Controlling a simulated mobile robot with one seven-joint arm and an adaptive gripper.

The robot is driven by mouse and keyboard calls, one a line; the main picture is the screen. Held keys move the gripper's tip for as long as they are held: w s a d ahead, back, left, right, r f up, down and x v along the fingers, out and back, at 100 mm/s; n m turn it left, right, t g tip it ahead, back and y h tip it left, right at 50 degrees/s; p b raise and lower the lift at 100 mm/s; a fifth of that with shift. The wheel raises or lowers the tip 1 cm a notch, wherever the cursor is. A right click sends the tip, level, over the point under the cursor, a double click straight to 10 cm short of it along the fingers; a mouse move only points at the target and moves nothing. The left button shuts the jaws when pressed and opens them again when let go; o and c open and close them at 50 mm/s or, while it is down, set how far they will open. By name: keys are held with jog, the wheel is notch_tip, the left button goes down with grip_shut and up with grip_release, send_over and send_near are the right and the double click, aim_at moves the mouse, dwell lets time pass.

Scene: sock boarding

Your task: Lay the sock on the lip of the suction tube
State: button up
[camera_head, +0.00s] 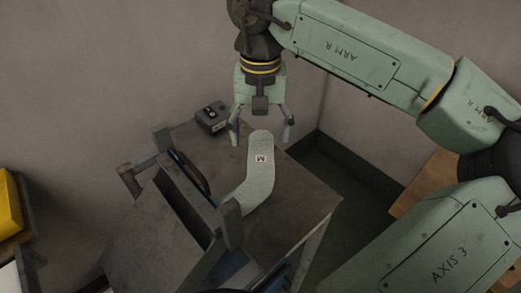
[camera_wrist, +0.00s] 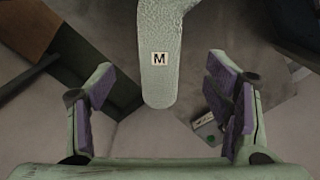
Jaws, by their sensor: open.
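A pale grey-green sock (camera_head: 257,183) with a white "M" label lies over the grey table, bent at its lower end. Its one end also shows in the wrist view (camera_wrist: 159,80), ahead of and between the fingers. My gripper (camera_head: 262,143) points down near the sock's far end, one finger on each side. It is open, with nothing between the pads, and it appears apart from the sock. I cannot clearly identify the suction tube or its lip. A dark curved edge with blue (camera_head: 188,173) shows left of the sock.
A small grey control box (camera_head: 212,117) stands at the table's back left corner. The grey table (camera_head: 303,203) has bare room right of the sock. A metal bracket (camera_head: 140,170) projects at the left. A yellow bin (camera_head: 9,203) is at the far left. Walls stand behind.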

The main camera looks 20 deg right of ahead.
notch_tip(320, 180, up, 4)
jog(key=shift+f, duration=0.15)
